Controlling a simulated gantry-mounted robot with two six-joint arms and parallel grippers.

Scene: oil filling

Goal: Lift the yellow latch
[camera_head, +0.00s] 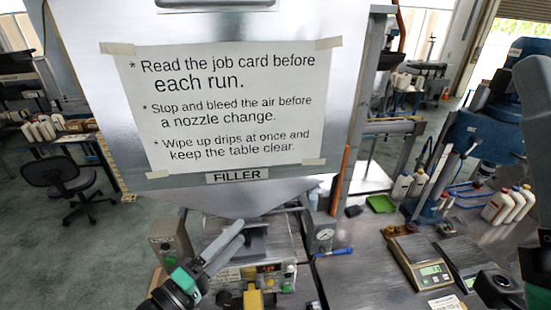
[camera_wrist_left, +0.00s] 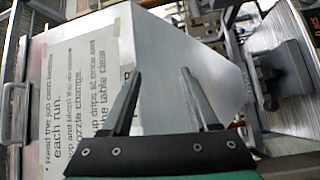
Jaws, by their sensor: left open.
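A yellow part (camera_head: 253,298), which looks like the latch, shows at the bottom edge of the head view, on the front of the filler machine. It is partly cut off, so I cannot tell its position. My left gripper (camera_head: 243,231) is up and to the left of it, in front of the machine's metal top. In the left wrist view the gripper (camera_wrist_left: 161,73) is open, with nothing between its fingers. The filler's metal hopper (camera_wrist_left: 185,60) with its printed sheet (camera_wrist_left: 80,90) lies beyond the fingers. No latch is clear there. My right gripper's fingers are out of view.
A pressure gauge (camera_head: 324,236) and a blue-handled tool (camera_head: 333,252) are right of the machine. A scale (camera_head: 421,262), green tray (camera_head: 381,203) and several white bottles (camera_head: 503,205) stand on the metal table. A control box (camera_head: 171,245) is at left. Bare tabletop (camera_head: 355,280) lies between gauge and scale.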

